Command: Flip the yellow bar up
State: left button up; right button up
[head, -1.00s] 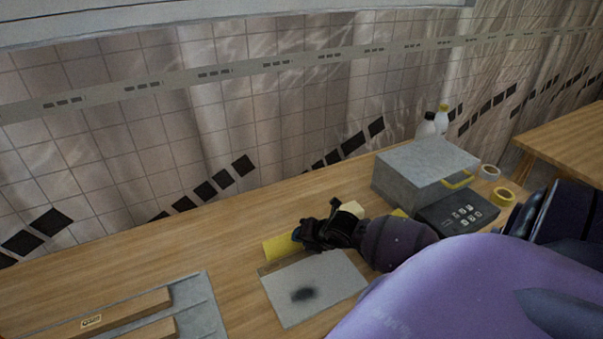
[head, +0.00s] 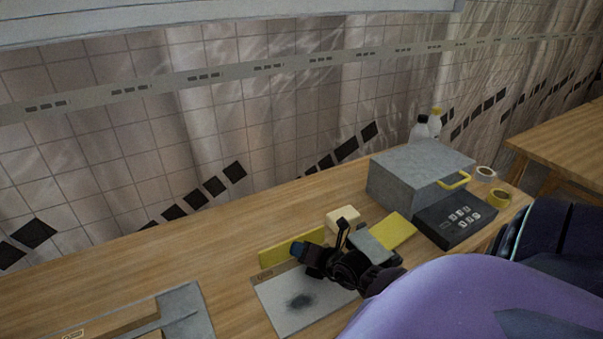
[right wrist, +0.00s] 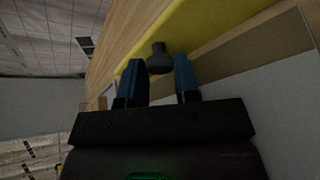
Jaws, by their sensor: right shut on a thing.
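The yellow bar (head: 283,252) is along the back edge of a light grey plate with a dark smudge (head: 281,311) on the wooden table. It looks raised, but I cannot tell its exact tilt. My left gripper is not in view.
A cream block (head: 343,219) and a yellow-and-grey pad (head: 395,231) lie right of the bar. A grey box (head: 410,180) and black keypad (head: 455,220) stand farther right. A grey tray (head: 185,315) lies at front left. The table behind the bar is clear.

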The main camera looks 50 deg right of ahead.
dwell(0.3)
jog(key=o, duration=0.9)
jog(key=shift+f, duration=0.15)
